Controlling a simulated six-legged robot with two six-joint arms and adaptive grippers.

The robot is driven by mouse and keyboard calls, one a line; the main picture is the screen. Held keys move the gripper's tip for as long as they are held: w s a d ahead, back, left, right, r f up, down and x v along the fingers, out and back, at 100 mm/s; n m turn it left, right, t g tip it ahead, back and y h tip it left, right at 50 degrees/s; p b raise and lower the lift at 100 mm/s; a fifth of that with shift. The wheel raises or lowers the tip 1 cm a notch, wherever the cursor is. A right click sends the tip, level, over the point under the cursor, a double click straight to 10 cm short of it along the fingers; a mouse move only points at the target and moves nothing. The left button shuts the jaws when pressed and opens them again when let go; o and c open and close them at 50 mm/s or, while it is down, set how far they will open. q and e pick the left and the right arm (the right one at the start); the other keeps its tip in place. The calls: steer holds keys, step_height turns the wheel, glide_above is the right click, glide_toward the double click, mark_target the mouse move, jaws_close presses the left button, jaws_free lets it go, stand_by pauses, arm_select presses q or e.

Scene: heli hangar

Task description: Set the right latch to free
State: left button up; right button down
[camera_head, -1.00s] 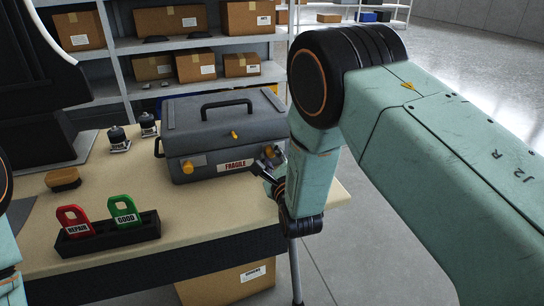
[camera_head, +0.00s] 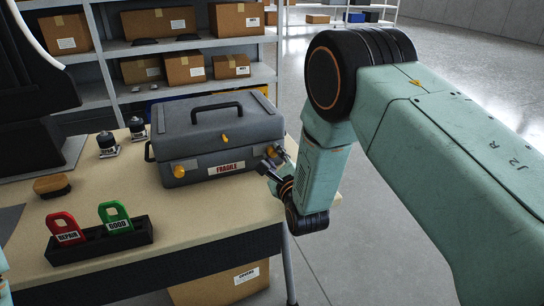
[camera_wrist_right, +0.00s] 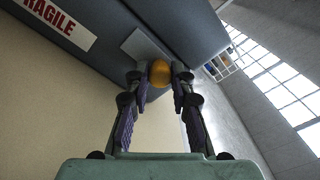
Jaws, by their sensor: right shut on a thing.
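A dark grey case (camera_head: 205,140) stands closed on the workbench, with a FRAGILE label on its front. Its left latch (camera_head: 179,171) is a round yellow knob low on the front. The right latch (camera_wrist_right: 159,72) is a yellow knob between my right gripper's fingertips in the right wrist view. My right gripper (camera_head: 270,164) is at the case's front right corner and covers most of that latch in the head view. The fingers (camera_wrist_right: 159,76) are shut on the knob from both sides. The latch's setting cannot be read. My left gripper is out of view.
A black holder (camera_head: 100,251) with a red REPAIR tag (camera_head: 65,230) and a green GOOD tag (camera_head: 114,216) stands on the bench (camera_head: 190,215). A brush (camera_head: 52,185) and two small fittings are farther back. Shelves with boxes stand behind. Open floor lies to the right.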

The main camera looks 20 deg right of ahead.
steer(key=c, duration=1.2)
jaws_free()
steer(key=shift+d, duration=0.3)
steer(key=shift+o, duration=0.4)
steer(key=shift+a, duration=0.1)
steer(key=s, duration=1.2)
steer(key=shift+a, duration=0.35)
